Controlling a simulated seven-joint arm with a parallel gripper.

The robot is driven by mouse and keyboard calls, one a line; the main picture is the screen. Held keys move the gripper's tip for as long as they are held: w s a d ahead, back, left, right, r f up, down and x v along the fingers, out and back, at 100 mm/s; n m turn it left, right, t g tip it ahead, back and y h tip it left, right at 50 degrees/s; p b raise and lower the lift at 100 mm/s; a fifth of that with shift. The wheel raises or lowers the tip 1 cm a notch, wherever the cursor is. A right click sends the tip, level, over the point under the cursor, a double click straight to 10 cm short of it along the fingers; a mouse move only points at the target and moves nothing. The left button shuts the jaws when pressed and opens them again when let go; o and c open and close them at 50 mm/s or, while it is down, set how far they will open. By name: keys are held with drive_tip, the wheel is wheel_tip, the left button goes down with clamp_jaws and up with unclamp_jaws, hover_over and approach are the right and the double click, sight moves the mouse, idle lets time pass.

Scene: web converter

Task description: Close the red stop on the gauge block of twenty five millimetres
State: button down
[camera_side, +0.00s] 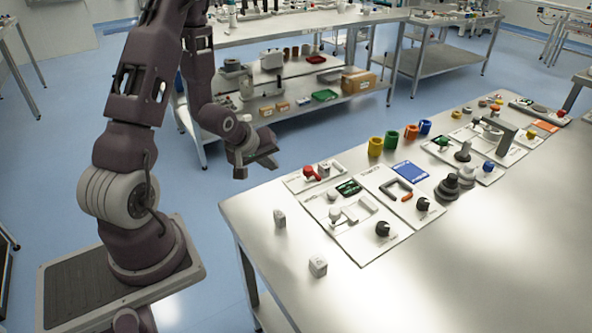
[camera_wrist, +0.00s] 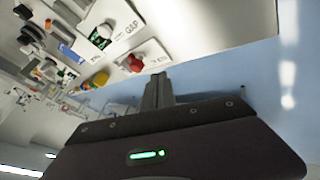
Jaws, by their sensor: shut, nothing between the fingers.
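The red stop (camera_side: 309,173) is a red knob on a white panel (camera_side: 299,185) at the table's far left edge. A light block (camera_side: 323,169) stands close to its right; its size marking is too small to read, and I cannot tell whether they touch. Two more pale blocks, one near the left edge (camera_side: 280,218) and one nearer the camera (camera_side: 318,266), stand on bare table. My gripper (camera_side: 240,172) is shut and empty, off the table's left side and apart from the red stop. In the wrist view its fingers (camera_wrist: 158,91) are together, below the red knob (camera_wrist: 131,63).
Coloured cups (camera_side: 376,146) stand behind. The table's front right is clear.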

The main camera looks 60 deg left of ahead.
sight(311, 166)
drive_tip(key=x, duration=0.8)
drive_tip(key=shift+w+a, duration=0.1)
drive_tip(key=w, duration=0.2)
drive_tip(key=shift+w+d+f, duration=0.1)
drive_tip(key=shift+w+d, duration=0.4)
drive_tip(key=shift+w, duration=0.5)
drive_tip(key=w, duration=0.4)
drive_tip(key=shift+w, duration=0.4)
